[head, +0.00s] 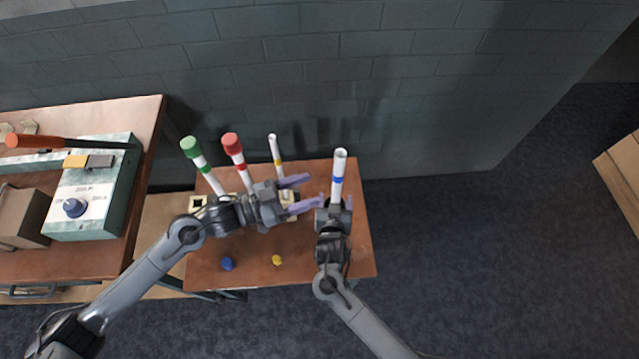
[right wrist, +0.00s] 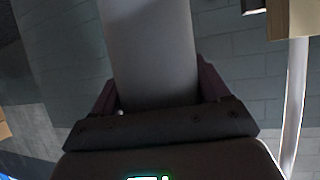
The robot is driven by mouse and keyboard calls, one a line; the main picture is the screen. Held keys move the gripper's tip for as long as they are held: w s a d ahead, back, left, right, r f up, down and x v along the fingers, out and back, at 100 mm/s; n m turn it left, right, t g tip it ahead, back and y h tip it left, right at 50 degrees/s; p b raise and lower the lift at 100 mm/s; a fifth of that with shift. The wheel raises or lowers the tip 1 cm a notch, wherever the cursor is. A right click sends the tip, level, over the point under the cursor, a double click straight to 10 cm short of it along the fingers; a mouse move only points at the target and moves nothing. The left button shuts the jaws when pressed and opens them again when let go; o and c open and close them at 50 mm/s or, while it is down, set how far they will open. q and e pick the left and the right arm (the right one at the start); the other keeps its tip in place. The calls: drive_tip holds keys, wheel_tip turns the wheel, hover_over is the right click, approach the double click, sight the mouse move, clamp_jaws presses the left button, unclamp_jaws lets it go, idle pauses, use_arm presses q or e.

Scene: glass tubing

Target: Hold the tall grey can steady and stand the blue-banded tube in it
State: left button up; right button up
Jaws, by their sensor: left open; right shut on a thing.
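The blue-banded tube (head: 339,165) is white with an open top and stands nearly upright in my right gripper (head: 335,201), above the right part of the small table. In the right wrist view the tube (right wrist: 150,50) shows as a wide grey-white cylinder between the dark fingers. My left gripper (head: 309,190) is open, its purple fingers pointing right toward the held tube, with a gap between them and it. I cannot make out the tall grey can; my left gripper and arm cover part of the table.
A blue cap (head: 227,264) and a yellow cap (head: 277,260) lie on the small table's (head: 340,262) front. A bench with a control box (head: 92,205) is left.

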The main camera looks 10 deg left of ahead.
idle(0.3)
drive_tip(key=o, duration=1.1)
